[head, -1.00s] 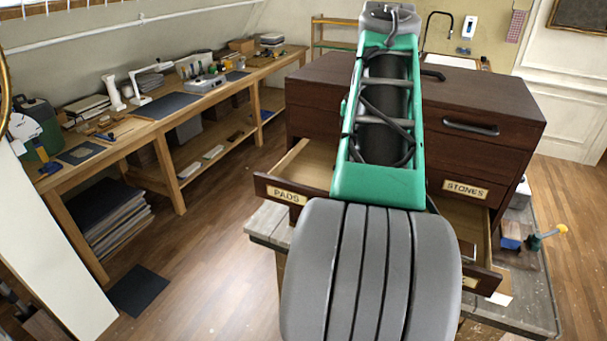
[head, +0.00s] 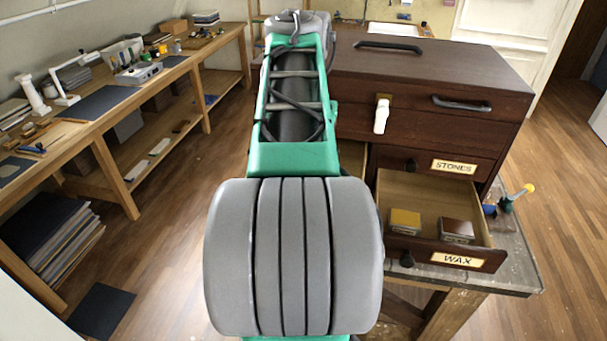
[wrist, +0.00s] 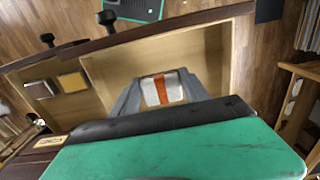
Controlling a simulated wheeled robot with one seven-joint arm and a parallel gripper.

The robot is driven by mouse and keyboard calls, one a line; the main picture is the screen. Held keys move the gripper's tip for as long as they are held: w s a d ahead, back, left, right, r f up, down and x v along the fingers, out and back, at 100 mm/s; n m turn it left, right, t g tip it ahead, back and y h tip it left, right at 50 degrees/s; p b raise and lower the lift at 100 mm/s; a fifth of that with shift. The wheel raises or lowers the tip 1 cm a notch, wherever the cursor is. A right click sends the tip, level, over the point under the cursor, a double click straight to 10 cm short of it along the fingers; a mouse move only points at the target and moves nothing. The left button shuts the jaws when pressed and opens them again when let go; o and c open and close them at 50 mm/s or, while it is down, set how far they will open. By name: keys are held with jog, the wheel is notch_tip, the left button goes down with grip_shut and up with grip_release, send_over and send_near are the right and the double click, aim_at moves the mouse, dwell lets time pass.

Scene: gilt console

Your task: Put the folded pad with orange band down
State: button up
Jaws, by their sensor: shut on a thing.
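The folded pad (wrist: 163,88) is white with an orange band across its middle and shows in the wrist view. My gripper (wrist: 163,92) is shut on it, with a grey finger on either side. Pad and gripper are over the bare light-wood inside of an open drawer (wrist: 105,73). I cannot tell how far the pad is above the drawer floor. In the head view my arm hides the gripper, the pad and most of this drawer.
The open WAX drawer (head: 478,262) holds a yellow tin (head: 405,221) and a dark-topped tin (head: 456,230); it lies beside the pad's drawer. The closed STONES drawer (head: 480,168) is above it. A white tag (head: 381,116) hangs on the dark cabinet (head: 440,75).

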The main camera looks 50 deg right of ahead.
jog(key=shift+f+b, duration=1.65)
jog(key=shift+f, duration=0.5)
jog(key=o, duration=1.2)
jog(key=shift+r, duration=0.1)
notch_tip(320, 180, up, 4)
jog(key=p, duration=0.3)
jog(key=shift+f+p, duration=0.25)
jog(key=shift+p, duration=0.05)
jog(key=shift+r, duration=0.85)
notch_tip(320, 180, up, 7)
jog(key=shift+r, duration=0.1)
